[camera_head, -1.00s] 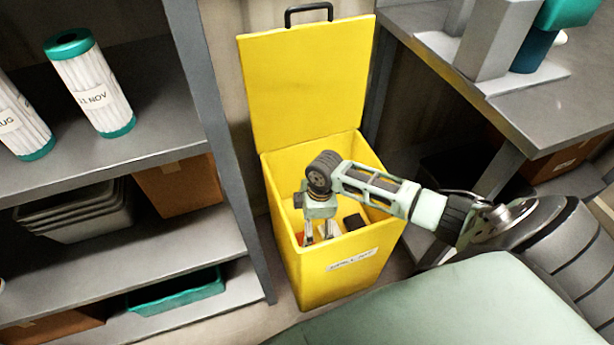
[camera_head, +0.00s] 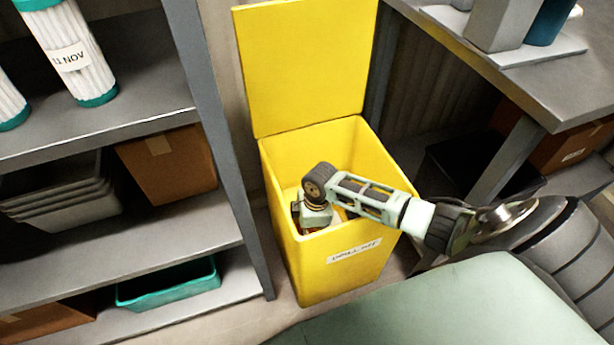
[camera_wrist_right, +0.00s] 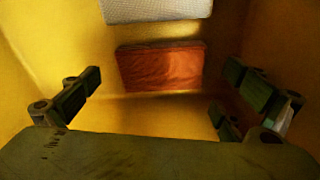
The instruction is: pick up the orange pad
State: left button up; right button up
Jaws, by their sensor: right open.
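The orange pad (camera_wrist_right: 160,67) lies inside the yellow bin, and the right wrist view shows it ahead of my fingers, near the middle. In the head view the pad is hidden by my arm and the bin's front wall. My right gripper (camera_wrist_right: 160,95) is open, its fingers spread to either side with nothing between them; the pad is apart from them. In the head view my right wrist (camera_head: 317,212) is down inside the yellow bin (camera_head: 335,265), whose lid (camera_head: 305,65) stands open. My left gripper is not in view.
A pale textured item (camera_wrist_right: 155,9) lies beyond the pad in the bin. The bin walls rise close on both sides of my gripper. A grey shelf (camera_head: 110,140) stands left of the bin and a grey bench (camera_head: 560,85) stands to its right.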

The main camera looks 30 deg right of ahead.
jog(key=shift+w+f, duration=0.1)
jog(key=shift+f, duration=0.7)
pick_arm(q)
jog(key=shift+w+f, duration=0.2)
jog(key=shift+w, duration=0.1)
pick_arm(e)
jog(key=shift+c, duration=0.5)
jog(key=c, duration=0.8)
jog(key=shift+r, duration=0.15)
notch_tip(320, 180, up, 6)
jog(key=shift+r+p, duration=0.1)
jog(key=shift+p, duration=1.15)
pick_arm(q)
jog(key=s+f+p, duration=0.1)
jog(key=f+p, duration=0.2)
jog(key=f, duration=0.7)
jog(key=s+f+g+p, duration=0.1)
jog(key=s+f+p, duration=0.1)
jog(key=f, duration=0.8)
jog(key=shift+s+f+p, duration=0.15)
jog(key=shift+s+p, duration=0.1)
jog(key=shift+p, duration=0.25)
pick_arm(e)
jog(key=shift+r, duration=10.8)
